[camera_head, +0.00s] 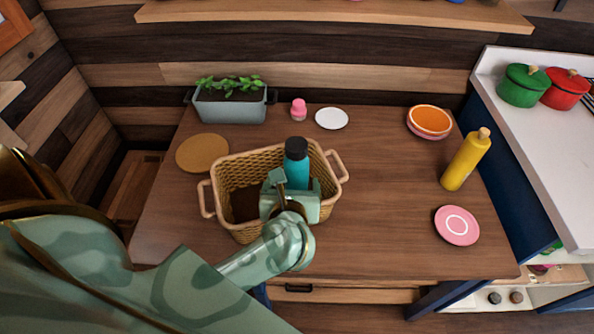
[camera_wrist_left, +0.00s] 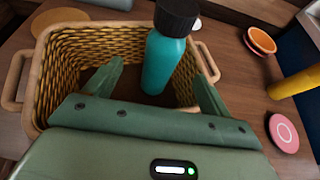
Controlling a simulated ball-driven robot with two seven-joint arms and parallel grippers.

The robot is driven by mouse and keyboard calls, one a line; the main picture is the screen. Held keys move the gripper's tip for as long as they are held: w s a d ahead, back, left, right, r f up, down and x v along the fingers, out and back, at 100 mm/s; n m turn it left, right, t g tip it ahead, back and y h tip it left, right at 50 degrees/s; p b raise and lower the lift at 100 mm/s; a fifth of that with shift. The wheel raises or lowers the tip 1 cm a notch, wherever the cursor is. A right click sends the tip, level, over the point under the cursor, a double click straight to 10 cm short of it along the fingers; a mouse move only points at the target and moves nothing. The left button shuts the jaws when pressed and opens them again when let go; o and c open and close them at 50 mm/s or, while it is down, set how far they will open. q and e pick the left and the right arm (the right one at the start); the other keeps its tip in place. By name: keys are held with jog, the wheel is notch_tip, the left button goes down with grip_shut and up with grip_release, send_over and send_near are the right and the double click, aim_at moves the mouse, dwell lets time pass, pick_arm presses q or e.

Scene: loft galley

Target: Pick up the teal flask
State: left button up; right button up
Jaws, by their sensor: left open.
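The teal flask (camera_head: 296,168) with a black cap stands in the wicker basket (camera_head: 236,172) on the wooden table. It also shows in the left wrist view (camera_wrist_left: 162,62), upright and between my finger lines. My left gripper (camera_head: 289,180) is open at the basket's front side, its fingers reaching over the rim toward the flask. In the left wrist view the two fingers (camera_wrist_left: 155,85) stand apart on either side of the flask, with gaps visible. The flask's lower part is partly hidden by the gripper in the head view. My right gripper is not in view.
A planter (camera_head: 230,106), a pink shaker (camera_head: 298,109) and a white plate (camera_head: 332,118) stand behind the basket. A round cork mat (camera_head: 202,153) lies left. Orange bowls (camera_head: 429,121), a yellow bottle (camera_head: 465,160) and a pink plate (camera_head: 457,225) are right. The table between is clear.

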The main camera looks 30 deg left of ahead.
aim_at(294, 173)
pick_arm(q)
jog(key=x, duration=0.5)
jog(key=shift+b, duration=0.35)
jog(key=shift+w+f, duration=0.1)
jog(key=shift+w, duration=0.05)
jog(key=x, duration=0.1)
jog(key=b+x, duration=0.1)
jog(key=x, duration=0.2)
jog(key=shift+w+d+f, duration=0.15)
jog(key=shift+w+f, duration=0.15)
jog(key=shift+f, duration=0.15)
jog(key=shift+w, duration=0.2)
jog(key=shift+s, duration=0.1)
jog(key=c, duration=1.3)
jog(key=shift+r, duration=0.15)
jog(key=shift+c, duration=1)
